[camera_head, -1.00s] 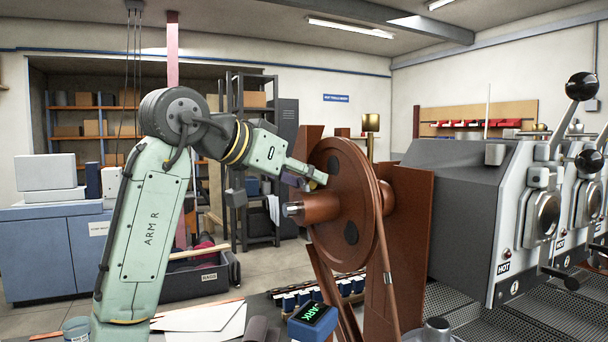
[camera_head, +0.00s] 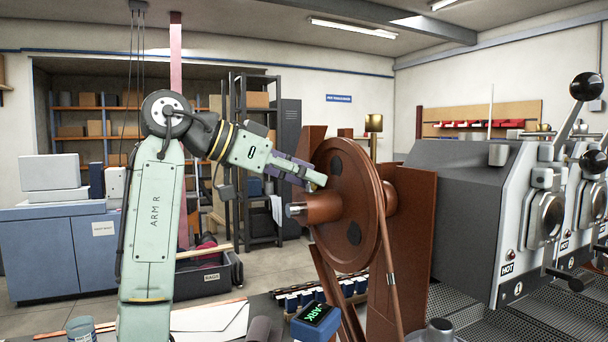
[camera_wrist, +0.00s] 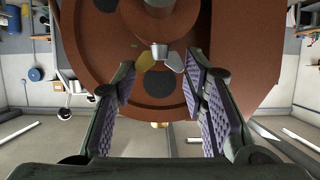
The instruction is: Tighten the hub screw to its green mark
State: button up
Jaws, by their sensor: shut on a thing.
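The brown wheel (camera_head: 368,205) stands upright with its hub (camera_head: 322,208) facing left, and a bare silver shaft end (camera_head: 295,209) pokes out of the hub. My gripper (camera_head: 318,182) reaches in from the left, its tips at the upper side of the hub. In the wrist view, the hub screw (camera_wrist: 160,50) is a small silver stub with a yellowish wing and a grey wing. My gripper (camera_wrist: 160,62) has its purple-padded fingers on either side of these wings, shut on the screw. The fingers hide the screw in the head view.
The grey roaster (camera_head: 455,205) is at the right.

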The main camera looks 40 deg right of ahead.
jog(key=o, duration=0.9)
jog(key=v, duration=1.2)
